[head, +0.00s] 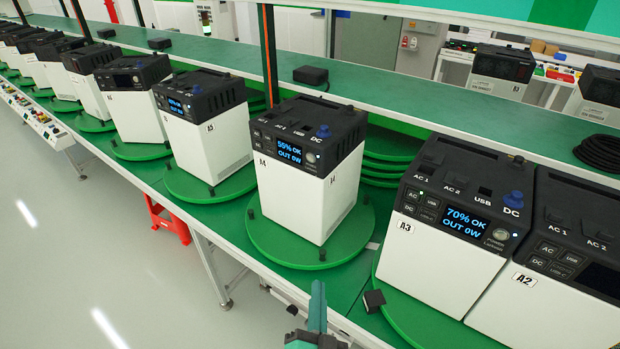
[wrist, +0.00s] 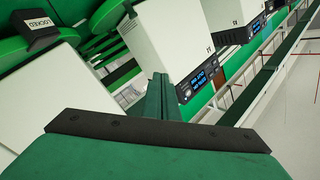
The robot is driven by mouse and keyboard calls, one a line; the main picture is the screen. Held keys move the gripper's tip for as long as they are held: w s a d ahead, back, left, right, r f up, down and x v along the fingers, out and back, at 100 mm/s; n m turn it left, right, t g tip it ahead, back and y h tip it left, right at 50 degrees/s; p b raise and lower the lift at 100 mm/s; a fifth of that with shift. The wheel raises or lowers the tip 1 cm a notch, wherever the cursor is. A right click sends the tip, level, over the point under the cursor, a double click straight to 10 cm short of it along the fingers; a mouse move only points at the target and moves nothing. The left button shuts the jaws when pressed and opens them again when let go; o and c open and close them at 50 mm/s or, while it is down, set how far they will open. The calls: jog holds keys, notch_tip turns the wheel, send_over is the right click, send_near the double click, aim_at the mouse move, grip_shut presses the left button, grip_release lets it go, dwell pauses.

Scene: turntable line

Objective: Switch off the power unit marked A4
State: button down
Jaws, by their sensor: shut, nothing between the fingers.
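The power unit marked A4 (head: 300,195) stands upright on a round green turntable (head: 275,250) near the middle of the head view. It has a white body and a black top.
Unit A3 (head: 445,280), display 70% OK, and unit A2 (head: 545,305) stand close together at right. Unit A5 (head: 205,145) and several more units line the bench to the left. A small black block (head: 373,300) sits near the bench edge. The floor (head: 90,240) at left is clear.

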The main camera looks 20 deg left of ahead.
jog(key=w+a+r+y, duration=0.1)
jog(key=w+a+r, duration=0.2)
jog(key=r, duration=0.3)
jog(key=w+a+r+m+y, duration=0.1)
jog(key=w+a+r+y, duration=0.1)
jog(key=w+a+r, duration=0.2)
jog(key=w+a+r+m+y, duration=0.1)
jog(key=w+a+r, duration=0.3)
jog(key=r, duration=0.5)
jog(key=shift+a+r+t+y, duration=0.3)
jog(key=shift+a+t, duration=0.1)
jog(key=shift+a, duration=0.05)
jog(key=shift+w+d, duration=0.1)
jog(key=shift+w, duration=0.05)
send_near(310, 158)
jog(key=shift+w+a+r, duration=0.85)
jog(key=shift+w+a, duration=1.1)
jog(key=shift+a, duration=0.35)
jog(key=shift+w+d, duration=0.1)
jog(key=shift+d, duration=0.15)
jog(key=shift+w+a, duration=0.15)
jog(key=shift+a, duration=0.1)
